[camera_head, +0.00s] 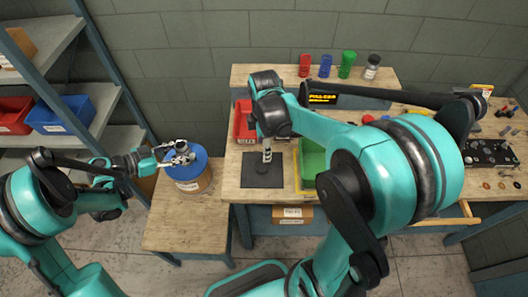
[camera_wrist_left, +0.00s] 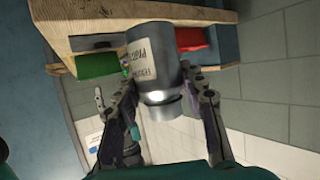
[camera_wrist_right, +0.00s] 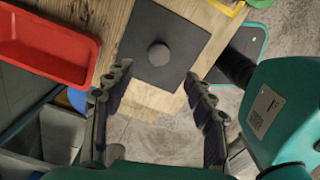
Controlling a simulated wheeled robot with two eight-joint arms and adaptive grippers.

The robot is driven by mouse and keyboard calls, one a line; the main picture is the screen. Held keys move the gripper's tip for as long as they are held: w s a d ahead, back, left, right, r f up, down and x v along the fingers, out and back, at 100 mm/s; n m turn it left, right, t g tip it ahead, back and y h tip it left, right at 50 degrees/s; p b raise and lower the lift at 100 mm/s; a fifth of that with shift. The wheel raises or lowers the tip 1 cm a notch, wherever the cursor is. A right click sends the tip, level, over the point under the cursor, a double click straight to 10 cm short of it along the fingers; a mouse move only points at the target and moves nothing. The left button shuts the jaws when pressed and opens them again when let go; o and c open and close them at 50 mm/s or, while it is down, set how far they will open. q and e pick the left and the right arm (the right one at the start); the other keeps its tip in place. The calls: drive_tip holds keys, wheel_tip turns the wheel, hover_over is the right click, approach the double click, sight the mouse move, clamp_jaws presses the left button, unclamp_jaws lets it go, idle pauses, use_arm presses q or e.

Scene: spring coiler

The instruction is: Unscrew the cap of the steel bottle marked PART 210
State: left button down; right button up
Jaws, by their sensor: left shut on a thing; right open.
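My left gripper (camera_head: 178,155) is shut on a steel bottle (camera_wrist_left: 178,70), with one finger on each side of its narrower end. The bottle has a pale label (camera_wrist_left: 142,62), upside down in the left wrist view; I cannot read its number for sure. A grey cap-like end (camera_wrist_left: 165,108) shows between the fingers. In the head view the bottle is small and partly hidden by the gripper. My right gripper (camera_wrist_right: 155,95) is open and empty above a black square mat (camera_wrist_right: 190,30). A dark round piece (camera_wrist_right: 158,54) sits at the mat's middle.
A drum with a blue lid (camera_head: 205,160) stands under my left gripper on a low wooden table (camera_head: 165,225). The workbench (camera_head: 238,185) holds a red bin (camera_head: 244,122) and a green bin (camera_head: 312,160). Coloured containers (camera_head: 325,66) stand behind. Shelves (camera_head: 60,35) are at left.

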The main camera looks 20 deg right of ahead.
use_arm(q)
drive_tip(key=shift+r, duration=0.3)
use_arm(e)
drive_tip(key=s+a+r+m+t, duration=0.2)
drive_tip(key=s+r+m+t, duration=0.1)
drive_tip(key=s+m, duration=0.2)
drive_tip(key=s+a+r+m+t, duration=0.2)
drive_tip(key=s+r+m+t, duration=0.2)
drive_tip(key=m, duration=0.6)
drive_tip(key=shift+s+a+m, duration=0.3)
drive_tip(key=shift+s+a, duration=0.05)
use_arm(q)
drive_tip(key=shift+r, duration=0.1)
use_arm(e)
drive_tip(key=shift+d+r, duration=0.1)
